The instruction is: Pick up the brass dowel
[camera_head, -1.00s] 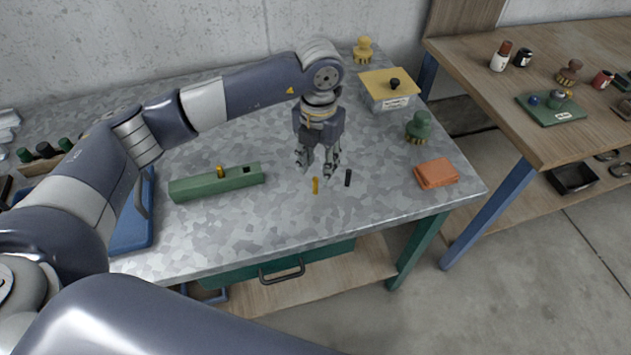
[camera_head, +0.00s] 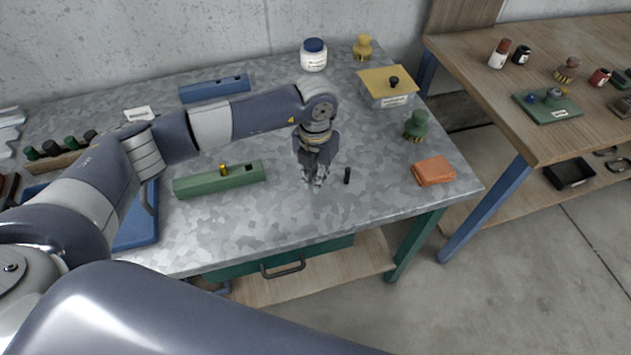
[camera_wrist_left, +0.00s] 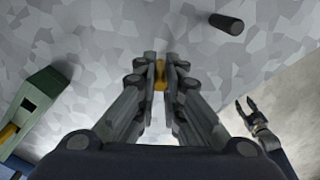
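The brass dowel (camera_wrist_left: 160,75) shows in the left wrist view as a small yellow piece between the two finger pads of my left gripper (camera_wrist_left: 161,72). The pads are close together and press on it from both sides. In the head view my left gripper (camera_head: 313,186) is low over the metal table, and its fingers hide the dowel. My right gripper (camera_wrist_left: 247,105) shows small in the left wrist view, with fingers apart and empty; it is outside the head view.
A black dowel (camera_head: 347,175) stands just right of my left gripper. A green block (camera_head: 235,176) with a yellow peg lies to the left. An orange cloth (camera_head: 433,171), a green knobbed piece (camera_head: 416,125) and a yellow-lidded box (camera_head: 388,88) are to the right. The table front is clear.

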